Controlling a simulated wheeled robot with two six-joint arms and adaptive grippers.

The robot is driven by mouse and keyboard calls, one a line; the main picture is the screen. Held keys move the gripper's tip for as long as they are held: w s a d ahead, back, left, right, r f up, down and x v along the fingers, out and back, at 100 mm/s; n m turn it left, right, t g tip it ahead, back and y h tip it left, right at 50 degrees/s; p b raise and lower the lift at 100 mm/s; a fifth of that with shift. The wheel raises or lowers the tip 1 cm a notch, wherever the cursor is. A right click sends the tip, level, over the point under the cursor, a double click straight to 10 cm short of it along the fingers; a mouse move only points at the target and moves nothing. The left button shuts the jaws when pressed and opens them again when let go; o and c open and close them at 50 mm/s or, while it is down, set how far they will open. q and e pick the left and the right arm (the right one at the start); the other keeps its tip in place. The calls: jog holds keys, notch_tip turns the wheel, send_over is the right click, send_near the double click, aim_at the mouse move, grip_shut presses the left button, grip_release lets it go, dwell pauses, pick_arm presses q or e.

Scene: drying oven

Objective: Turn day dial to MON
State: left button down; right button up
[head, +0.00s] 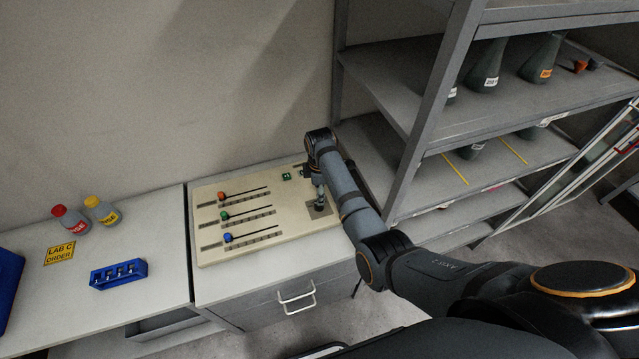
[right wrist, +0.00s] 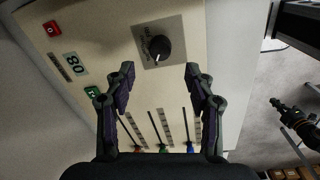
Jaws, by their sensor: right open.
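The day dial (right wrist: 160,48) is a round black knob with a white pointer mark on a grey plate. In the right wrist view its mark points down and slightly left; the plate lettering is too small to read. In the head view the grey dial plate (head: 321,211) shows at the right part of the cream control panel (head: 215,187). My right gripper (right wrist: 160,82) is open and empty, its two fingers apart on either side below the knob in the picture, not touching it. In the head view the right gripper (head: 319,190) hangs over the panel near the dial.
The panel has orange, green (head: 225,215) and blue slider knobs, a display (right wrist: 72,64) and red and green buttons. A metal shelf (head: 425,120) with flasks stands close on the right. Bottles (head: 70,221) and a blue rack (head: 118,274) stand left.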

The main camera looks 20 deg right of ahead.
notch_tip(320, 180, up, 5)
jog(key=shift+s, duration=0.1)
dwell(0.5)
